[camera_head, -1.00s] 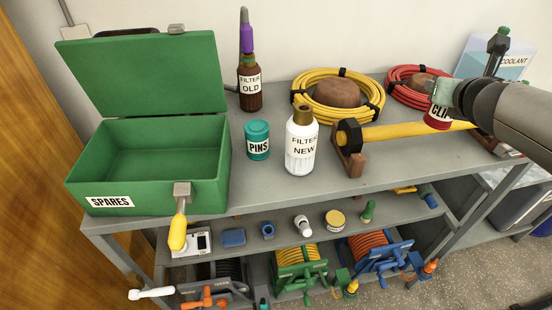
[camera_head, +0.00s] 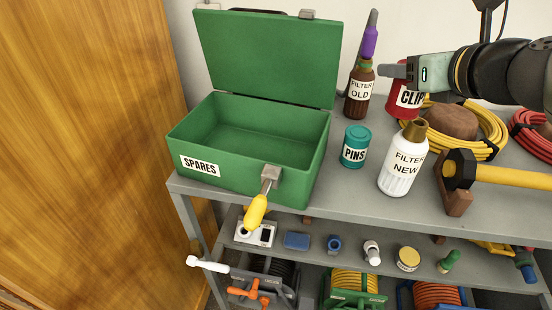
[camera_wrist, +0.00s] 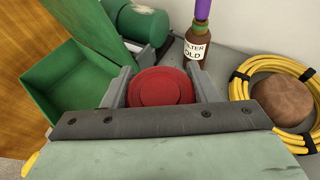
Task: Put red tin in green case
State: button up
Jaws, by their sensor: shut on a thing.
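The red tin (camera_head: 402,101), with a label reading "CLIP" in part, is held in the air by my gripper (camera_head: 400,80). In the wrist view its red lid (camera_wrist: 160,88) sits between the two fingers, which are shut on it. The green case (camera_head: 315,160), labelled SPARES, stands at the left end of the bench. Its lid is up and its inside looks empty. The tin is to the right of the case and above the bench, apart from the case. In the wrist view the case (camera_wrist: 60,84) is at the left.
A brown FILTER OLD bottle (camera_head: 359,98) stands between the case and the tin. A teal PINS tin (camera_head: 355,146) and a white FILTER NEW bottle (camera_head: 400,170) stand right of the case. A yellow hose coil (camera_head: 490,130) and a yellow-handled hammer (camera_head: 510,174) lie farther right.

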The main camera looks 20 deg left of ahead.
jog(key=s+a+f+n+g+y+b, duration=0.2)
jog(key=s+a+n+g, duration=0.3)
jog(key=a, duration=0.5)
jog(key=s+a+f+n+g+y+b, duration=0.2)
jog(key=s+a+n+g, duration=0.1)
jog(key=s+a, duration=0.5)
jog(key=shift+g, duration=0.3)
jog(key=w+a+f, duration=0.2)
jog(key=a+f, duration=0.2)
jog(key=w+a+f, duration=0.3)
jog(key=a+f, duration=0.1)
jog(key=a, duration=0.1)
jog(key=w+a+f, duration=0.2)
jog(key=a+f, duration=0.2)
jog(key=shift+w+a+f, duration=0.2)
jog(key=shift+w+f, duration=0.1)
jog(key=shift+f, duration=0.2)
